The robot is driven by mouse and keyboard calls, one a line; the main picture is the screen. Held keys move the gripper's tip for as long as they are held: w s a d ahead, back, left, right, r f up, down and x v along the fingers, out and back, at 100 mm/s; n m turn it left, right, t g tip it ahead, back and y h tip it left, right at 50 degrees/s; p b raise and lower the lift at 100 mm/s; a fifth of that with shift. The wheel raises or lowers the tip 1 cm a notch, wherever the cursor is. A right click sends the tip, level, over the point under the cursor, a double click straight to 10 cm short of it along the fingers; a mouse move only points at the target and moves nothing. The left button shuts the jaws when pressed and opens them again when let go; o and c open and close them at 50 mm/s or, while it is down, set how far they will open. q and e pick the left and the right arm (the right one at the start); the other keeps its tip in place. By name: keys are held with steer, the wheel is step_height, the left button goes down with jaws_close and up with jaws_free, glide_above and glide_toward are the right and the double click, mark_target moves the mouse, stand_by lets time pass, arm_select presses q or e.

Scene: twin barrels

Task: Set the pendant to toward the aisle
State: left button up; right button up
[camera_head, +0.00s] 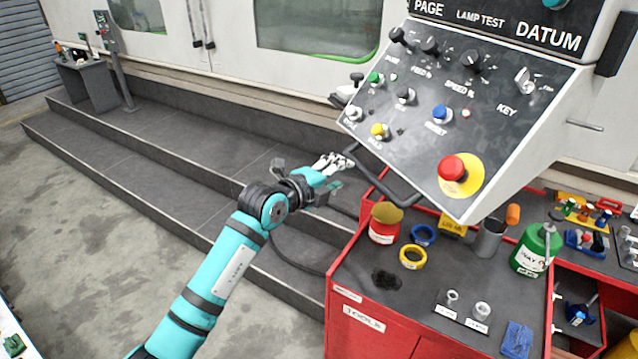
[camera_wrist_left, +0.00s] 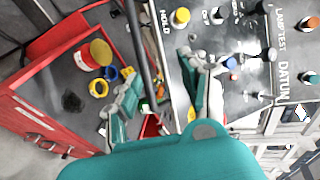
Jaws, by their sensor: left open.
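The pendant (camera_head: 420,130) is a grey sloping control panel with a white casing, knobs, a key switch and a red emergency button (camera_head: 452,168). A dark curved handle (camera_head: 384,180) runs along its lower left edge. My left gripper (camera_head: 338,166) is open beside the handle's upper left end. In the left wrist view the handle (camera_wrist_left: 146,50) runs between the spread fingers (camera_wrist_left: 162,78), near the left finger; I cannot tell its depth or any touch. The panel (camera_wrist_left: 240,95) fills the right of that view. My right gripper is not in view.
A red tool cabinet (camera_head: 345,290) stands below the pendant, with a red tin (camera_head: 383,232), tape rings, a cup (camera_head: 489,240) and a green can (camera_head: 536,250) on top. Dark steps (camera_head: 170,165) run along the white machine. The floor at left is clear.

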arm_select(q)
steer(key=v, duration=0.6)
steer(key=shift+f, duration=0.25)
stand_by(0.5)
